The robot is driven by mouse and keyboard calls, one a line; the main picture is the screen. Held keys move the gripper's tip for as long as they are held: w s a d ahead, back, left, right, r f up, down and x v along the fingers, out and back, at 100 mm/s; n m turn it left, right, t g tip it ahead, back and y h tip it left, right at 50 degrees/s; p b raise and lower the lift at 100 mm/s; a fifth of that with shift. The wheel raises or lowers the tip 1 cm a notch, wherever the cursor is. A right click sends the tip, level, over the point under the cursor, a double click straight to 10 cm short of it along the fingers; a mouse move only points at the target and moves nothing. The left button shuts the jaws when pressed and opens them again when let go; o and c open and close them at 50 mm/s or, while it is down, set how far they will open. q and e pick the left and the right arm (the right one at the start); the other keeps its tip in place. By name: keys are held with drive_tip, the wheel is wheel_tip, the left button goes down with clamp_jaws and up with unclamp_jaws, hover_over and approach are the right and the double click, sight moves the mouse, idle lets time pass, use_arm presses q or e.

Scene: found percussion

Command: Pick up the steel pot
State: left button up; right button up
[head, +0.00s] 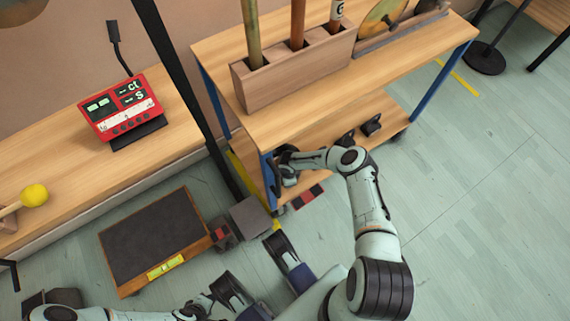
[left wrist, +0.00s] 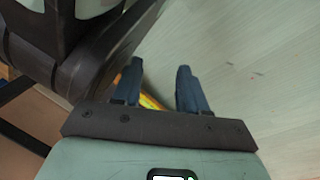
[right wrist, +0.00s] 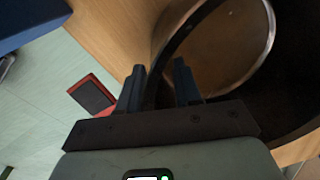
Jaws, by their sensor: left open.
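A round pot-like vessel with a bright metal rim, which looks like the steel pot (right wrist: 222,45), fills the upper right of the right wrist view. Its inside shows brownish reflections. I cannot make it out in the head view, where the cart's top hides the area. My right gripper (right wrist: 158,85) is open, its fingers apart, and the vessel's near edge appears between them; I cannot tell whether they touch it. In the head view this gripper (head: 284,168) is by the cart's near end. My left gripper (left wrist: 158,85) is open and empty above the floor.
The wooden cart (head: 400,70) with blue legs carries a block holding sticks. A wall bench (head: 60,165) bears a red display box (head: 122,105) and a yellow-headed mallet (head: 33,196). A black-topped low platform (head: 150,235) stands on the floor.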

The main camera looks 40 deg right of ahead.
drive_tip(key=shift+c, duration=0.4)
clamp_jaws()
